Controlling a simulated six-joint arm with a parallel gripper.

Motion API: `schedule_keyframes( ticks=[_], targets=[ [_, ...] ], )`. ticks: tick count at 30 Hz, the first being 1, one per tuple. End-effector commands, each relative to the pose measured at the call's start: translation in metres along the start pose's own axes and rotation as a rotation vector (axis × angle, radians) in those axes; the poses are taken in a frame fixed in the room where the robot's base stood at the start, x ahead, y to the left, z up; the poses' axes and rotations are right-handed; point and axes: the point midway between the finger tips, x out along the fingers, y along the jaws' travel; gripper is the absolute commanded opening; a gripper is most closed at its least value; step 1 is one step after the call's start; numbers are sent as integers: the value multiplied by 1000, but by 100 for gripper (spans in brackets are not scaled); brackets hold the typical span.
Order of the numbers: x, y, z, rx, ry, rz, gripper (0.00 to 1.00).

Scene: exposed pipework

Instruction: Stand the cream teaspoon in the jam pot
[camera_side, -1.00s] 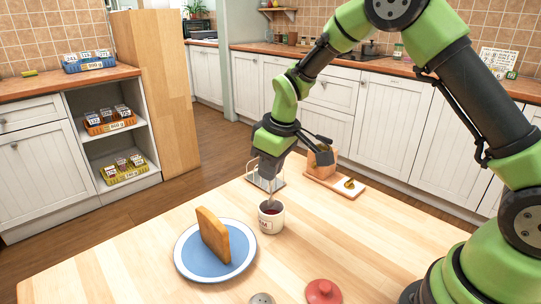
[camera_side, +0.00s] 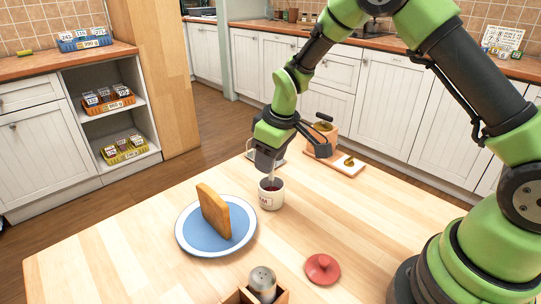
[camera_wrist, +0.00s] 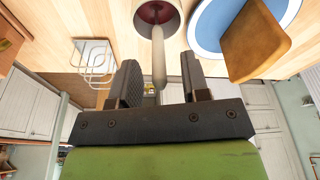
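The cream teaspoon (camera_wrist: 158,58) stands in the jam pot (camera_side: 270,198), its lower end inside over dark red jam and its handle rising out. In the wrist view the pot (camera_wrist: 142,45) is at the top, with the handle pointing toward me. My gripper (camera_wrist: 160,78) is open, one finger on each side of the handle with visible gaps. In the side view my gripper (camera_side: 268,166) is just above the pot, and only a short length of spoon shows beneath it.
A blue plate (camera_side: 190,240) with a toast slice (camera_side: 213,212) is left of the pot. A red lid (camera_side: 322,268) and a shaker (camera_side: 262,282) in a wooden holder are in front. A wire rack (camera_wrist: 92,62) and a wooden board (camera_side: 345,165) lie behind. Table between pot and lid is clear.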

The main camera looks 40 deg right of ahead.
Motion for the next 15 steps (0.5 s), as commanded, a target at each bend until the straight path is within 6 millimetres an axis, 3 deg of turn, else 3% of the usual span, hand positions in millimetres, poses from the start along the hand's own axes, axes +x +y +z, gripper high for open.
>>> schedule_keyframes(
  ticks=[8,15],
  targets=[
    [-2,0,0,0,1,0,42],
    [-36,0,-1,-1,6,2,42]
  ],
)
